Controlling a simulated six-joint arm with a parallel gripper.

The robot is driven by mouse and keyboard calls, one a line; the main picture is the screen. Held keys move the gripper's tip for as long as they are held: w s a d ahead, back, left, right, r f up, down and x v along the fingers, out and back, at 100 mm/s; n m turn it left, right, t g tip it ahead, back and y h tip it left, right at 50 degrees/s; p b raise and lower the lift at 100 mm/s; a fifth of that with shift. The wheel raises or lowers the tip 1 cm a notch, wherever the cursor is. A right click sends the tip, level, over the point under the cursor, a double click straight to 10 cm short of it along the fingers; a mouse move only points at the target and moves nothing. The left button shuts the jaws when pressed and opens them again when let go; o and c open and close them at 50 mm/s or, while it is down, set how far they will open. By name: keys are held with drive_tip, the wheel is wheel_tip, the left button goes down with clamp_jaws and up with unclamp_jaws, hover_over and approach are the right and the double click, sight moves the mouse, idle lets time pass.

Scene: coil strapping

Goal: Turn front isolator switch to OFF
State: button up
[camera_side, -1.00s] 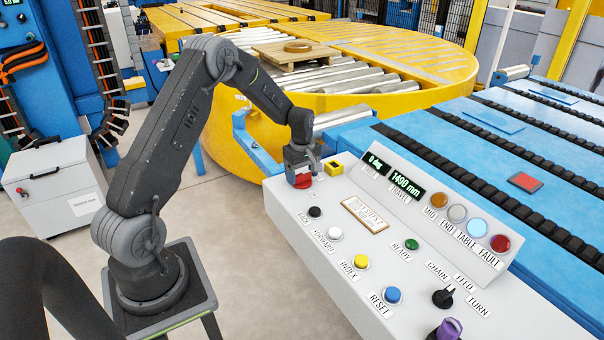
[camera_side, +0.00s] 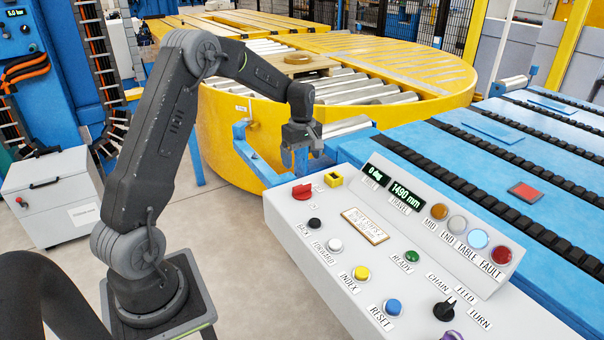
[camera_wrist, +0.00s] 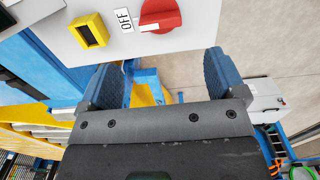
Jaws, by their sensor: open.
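The red isolator knob (camera_side: 302,191) sits at the far left corner of the white control panel (camera_side: 290,220). In the wrist view the red knob (camera_wrist: 160,14) shows at the top, partly cut off by the frame. The white mark on it lies on the side nearer the OFF label (camera_wrist: 123,19). My gripper (camera_side: 301,160) is open and empty, apart from the knob, above and beyond the panel's far left edge. In the wrist view both fingers of my gripper (camera_wrist: 160,62) show spread, with nothing between them.
A yellow-framed block (camera_side: 334,179) stands close beside the knob. Black (camera_side: 314,223), white (camera_side: 335,245) and other coloured buttons lie nearer on the panel. A black selector (camera_side: 445,310) is at the lower right. The yellow turntable (camera_side: 400,110) stands behind.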

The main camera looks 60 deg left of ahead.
drive_tip(key=shift+r, duration=2.05)
drive_tip(key=s+d+r+m+t, duration=0.1)
drive_tip(key=s+d+r+m, duration=0.35)
drive_tip(key=d, duration=0.25)
drive_tip(key=s+d+r+m+t, duration=0.1)
drive_tip(key=s+d+r+m, duration=0.2)
drive_tip(key=d+r, duration=0.35)
drive_tip(key=s+d+m+t, duration=0.3)
drive_tip(key=s+d+m, duration=0.7)
drive_tip(key=s, duration=0.6)
drive_tip(key=shift+s+d+f+m+t, duration=0.25)
drive_tip(key=shift+s+d+m+t, duration=0.1)
drive_tip(key=shift+d, duration=0.35)
